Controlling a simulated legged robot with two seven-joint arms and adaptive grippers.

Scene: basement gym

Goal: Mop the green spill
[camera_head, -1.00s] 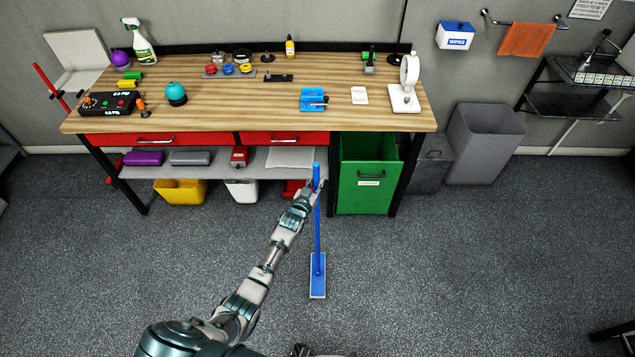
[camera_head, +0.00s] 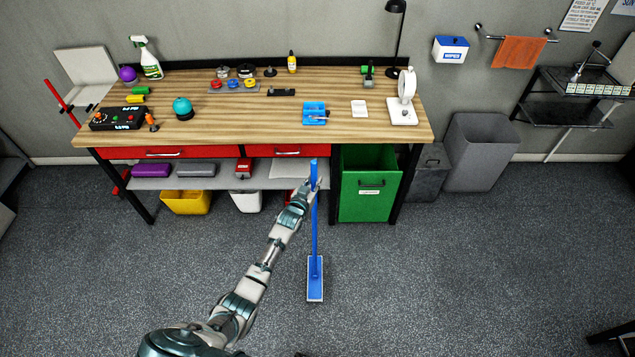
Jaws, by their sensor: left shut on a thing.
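A blue mop (camera_head: 315,230) stands upright in front of the workbench, with its flat rectangular head (camera_head: 315,290) down at the grey floor. My left gripper (camera_head: 312,187) is shut on the upper part of the mop handle, in front of the bench's lower shelf. No green spill can be made out on the visible floor. My right gripper is not in view.
A wooden workbench (camera_head: 240,133) with tools on top spans the back. A green bin (camera_head: 368,205) stands under its right end, and a yellow bin (camera_head: 186,203) under its left. A grey bin (camera_head: 480,155) stands by the wall. The front floor (camera_head: 450,290) is open.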

